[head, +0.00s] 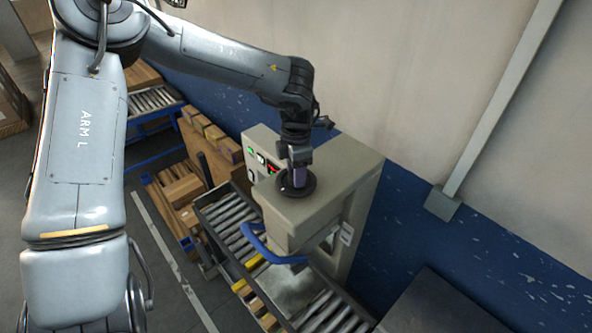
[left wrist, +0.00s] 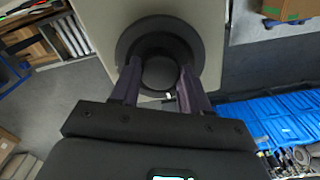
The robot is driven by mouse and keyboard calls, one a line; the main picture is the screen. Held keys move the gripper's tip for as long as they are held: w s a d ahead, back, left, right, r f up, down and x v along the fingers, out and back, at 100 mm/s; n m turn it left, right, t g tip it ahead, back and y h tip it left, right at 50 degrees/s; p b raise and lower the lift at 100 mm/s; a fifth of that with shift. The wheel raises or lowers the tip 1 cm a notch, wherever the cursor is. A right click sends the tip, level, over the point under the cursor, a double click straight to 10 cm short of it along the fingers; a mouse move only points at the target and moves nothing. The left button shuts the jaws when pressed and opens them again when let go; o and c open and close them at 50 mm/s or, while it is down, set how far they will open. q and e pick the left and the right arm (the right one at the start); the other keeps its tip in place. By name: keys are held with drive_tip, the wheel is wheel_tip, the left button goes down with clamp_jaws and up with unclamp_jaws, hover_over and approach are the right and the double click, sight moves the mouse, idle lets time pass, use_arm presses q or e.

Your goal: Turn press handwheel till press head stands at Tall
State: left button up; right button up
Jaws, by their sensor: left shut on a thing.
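The black round handwheel (head: 296,190) lies flat on top of the beige press (head: 335,180). My left gripper (head: 298,172) points down onto it from above. In the left wrist view, the gripper's two fingers (left wrist: 160,74) are shut on the round hub of the handwheel (left wrist: 128,38), one on each side. The press head is mostly hidden under the press top, and no Tall mark can be read. A small pale plate (head: 346,232) shows on the press side. My right gripper is not in view.
A blue curved handle (head: 265,246) sticks out at the press front. A roller conveyor (head: 228,226) runs under the press. Cardboard boxes (head: 183,190) stand to the left, and a control panel (head: 263,158) with lit displays stands behind. The wall is close on the right.

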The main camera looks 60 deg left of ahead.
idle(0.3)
use_arm(q)
drive_tip(key=o, duration=1.1)
drive_tip(key=shift+c, duration=0.2)
drive_tip(key=shift+r, duration=0.1)
wheel_tip(320, 180, up, 11)
drive_tip(key=b, duration=0.1)
drive_tip(key=shift+b, duration=0.35)
